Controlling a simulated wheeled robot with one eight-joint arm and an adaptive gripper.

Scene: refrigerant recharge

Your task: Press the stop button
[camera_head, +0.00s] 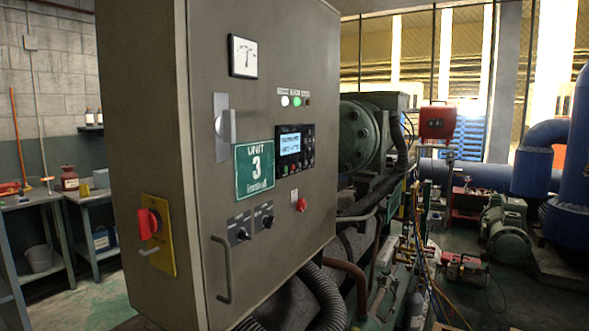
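A tall grey control cabinet (205,120) fills the middle of the head view. A small red button (301,204) sits on the front panel, below and right of the display; its label is too small to read, so I cannot confirm it is the stop button. A larger red rotary handle (147,223) sits on a yellow plate on the cabinet's left side. The front panel also bears a lit display with keys (290,147) and two black knobs (254,225). My gripper is not in view.
A bar handle (222,270) stands out from the cabinet's lower front. Hoses (322,292) run out below it. Green machinery (360,135) and blue pipes (535,160) stand to the right. Workbenches (40,200) with bottles and buckets stand at left, with some clear floor there.

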